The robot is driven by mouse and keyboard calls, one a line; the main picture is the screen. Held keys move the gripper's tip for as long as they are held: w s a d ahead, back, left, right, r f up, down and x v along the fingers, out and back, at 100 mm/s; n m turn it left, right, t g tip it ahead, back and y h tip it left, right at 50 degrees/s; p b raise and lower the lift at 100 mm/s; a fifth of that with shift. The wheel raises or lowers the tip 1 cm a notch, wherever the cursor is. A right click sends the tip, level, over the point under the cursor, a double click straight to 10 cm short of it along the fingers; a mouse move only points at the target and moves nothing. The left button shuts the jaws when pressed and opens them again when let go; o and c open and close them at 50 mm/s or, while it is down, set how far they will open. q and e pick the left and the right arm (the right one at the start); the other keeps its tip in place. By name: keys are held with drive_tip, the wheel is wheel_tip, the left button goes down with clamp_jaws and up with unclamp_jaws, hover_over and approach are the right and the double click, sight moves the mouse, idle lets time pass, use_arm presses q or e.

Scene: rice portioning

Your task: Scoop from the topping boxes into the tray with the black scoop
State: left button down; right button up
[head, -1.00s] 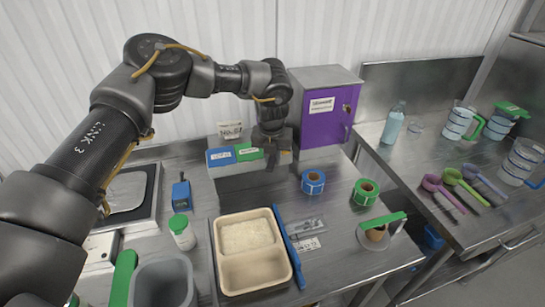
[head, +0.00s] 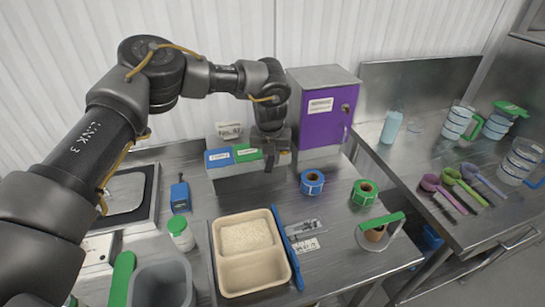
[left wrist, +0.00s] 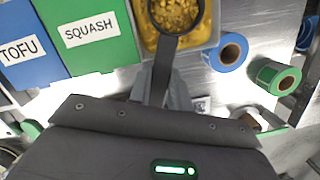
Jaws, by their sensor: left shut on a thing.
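My left gripper (head: 270,160) is at the right end of the topping boxes, shut on the black scoop, whose handle (left wrist: 162,75) runs between the fingers in the left wrist view. The scoop's round bowl is over an open box with yellow walls (left wrist: 205,32) and has yellow pieces in it. The blue TOFU lid (left wrist: 25,50) and green SQUASH lid (left wrist: 88,35) cover the neighbouring boxes. The beige tray (head: 252,258) has two compartments; pale rice (head: 246,236) lies in the far one and the near one looks empty. My right gripper is out of view.
A blue tape roll (head: 312,182) and a green one (head: 364,192) stand right of the boxes. A blue bar (head: 287,248) lies along the tray's right side. A white bottle with green cap (head: 181,236) stands left. A purple cabinet (head: 325,112) stands behind.

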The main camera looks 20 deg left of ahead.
use_arm(q)
drive_tip(key=shift+w+r, duration=0.2)
drive_tip(key=shift+w, duration=0.05)
drive_tip(key=shift+a, duration=0.1)
drive_tip(key=shift+s+f, duration=0.1)
drive_tip(key=shift+s, duration=0.2)
drive_tip(key=shift+f, duration=0.2)
drive_tip(key=shift+s, duration=0.1)
